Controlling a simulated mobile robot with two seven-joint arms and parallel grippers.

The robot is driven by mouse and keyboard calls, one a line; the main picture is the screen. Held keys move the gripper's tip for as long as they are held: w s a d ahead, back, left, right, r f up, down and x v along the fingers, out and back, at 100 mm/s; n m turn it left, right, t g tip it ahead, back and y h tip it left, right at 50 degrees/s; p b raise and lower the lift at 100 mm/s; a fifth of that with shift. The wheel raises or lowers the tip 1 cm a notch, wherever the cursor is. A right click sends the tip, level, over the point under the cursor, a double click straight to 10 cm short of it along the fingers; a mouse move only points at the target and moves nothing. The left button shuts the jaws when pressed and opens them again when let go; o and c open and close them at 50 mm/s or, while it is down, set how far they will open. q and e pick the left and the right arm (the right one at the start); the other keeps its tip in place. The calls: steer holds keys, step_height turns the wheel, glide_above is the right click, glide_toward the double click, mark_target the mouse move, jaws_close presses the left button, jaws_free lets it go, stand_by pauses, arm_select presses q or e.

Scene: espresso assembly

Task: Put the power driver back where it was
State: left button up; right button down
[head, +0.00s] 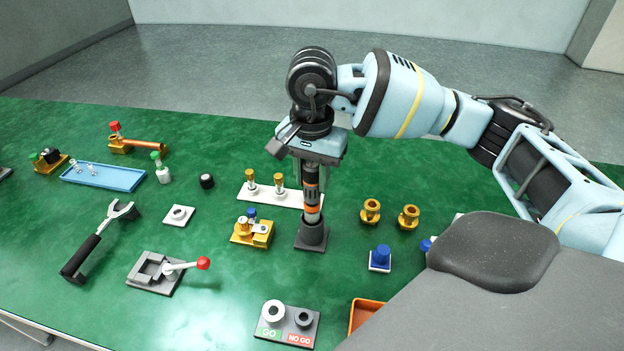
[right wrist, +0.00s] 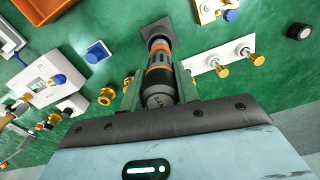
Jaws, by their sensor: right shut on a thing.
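The power driver (head: 312,187) is a black and grey cylinder with orange bands. It stands upright with its lower end in or on a dark square-based holder (head: 312,238); I cannot tell how deep it sits. My right gripper (head: 311,165) is above it, pointing down and shut around its upper part. In the right wrist view the driver (right wrist: 159,75) lies between the two fingers of the gripper (right wrist: 158,92), with the holder (right wrist: 158,28) at its far end. My left gripper is not in view.
A white plate (head: 294,198) with two brass pieces is just behind the holder. A brass block (head: 245,236) with a blue knob stands to its left. Brass fittings (head: 371,211) and a blue-topped part (head: 380,258) are to its right. A GO/NO GO gauge (head: 287,324) is in front.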

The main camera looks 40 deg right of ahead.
steer(key=shift+f, duration=0.65)
steer(key=shift+f, duration=0.2)
steer(key=c, duration=1)
jaws_free()
steer(key=shift+c, duration=0.2)
step_height(320, 180, up, 12)
steer(key=shift+r, duration=0.2)
